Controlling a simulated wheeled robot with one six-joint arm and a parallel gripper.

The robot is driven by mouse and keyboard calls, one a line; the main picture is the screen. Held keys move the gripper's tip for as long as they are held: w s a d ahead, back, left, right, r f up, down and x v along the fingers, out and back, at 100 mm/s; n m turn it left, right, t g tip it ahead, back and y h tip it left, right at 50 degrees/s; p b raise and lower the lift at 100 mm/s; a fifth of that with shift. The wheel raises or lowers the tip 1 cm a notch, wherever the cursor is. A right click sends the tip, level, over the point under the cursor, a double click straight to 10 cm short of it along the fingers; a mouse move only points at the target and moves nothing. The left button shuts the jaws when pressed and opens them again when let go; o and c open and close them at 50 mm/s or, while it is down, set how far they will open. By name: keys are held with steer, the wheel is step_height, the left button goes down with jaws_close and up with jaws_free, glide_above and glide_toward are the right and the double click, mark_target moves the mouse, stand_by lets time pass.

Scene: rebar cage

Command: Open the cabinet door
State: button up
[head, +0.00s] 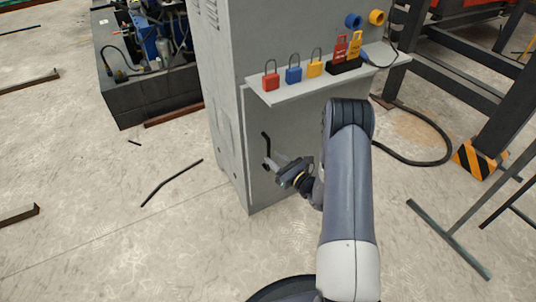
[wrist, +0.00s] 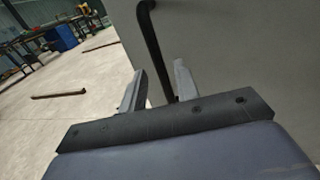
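The grey cabinet (head: 230,110) stands upright in the middle of the head view, and its door looks shut. A black bar handle (head: 265,143) is on its front, below the shelf. My gripper (head: 275,163) is at the handle's lower part. In the wrist view the two fingers of my gripper (wrist: 160,68) are apart, and the handle (wrist: 150,40) runs down between them, closer to the right finger. I cannot tell whether either finger touches it. The handle's lower end is hidden behind my gripper.
A shelf (head: 292,92) juts from the cabinet above my gripper, holding red, blue and yellow padlocks. A dark steel frame (head: 455,80) stands at the right. A thin black rod (head: 170,183) lies on the floor at the left, where the floor is mostly clear.

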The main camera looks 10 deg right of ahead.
mark_target(269, 154)
steer(key=shift+b+x, duration=0.3)
steer(key=shift+x, duration=1.6)
steer(key=shift+c, duration=0.4)
jaws_close()
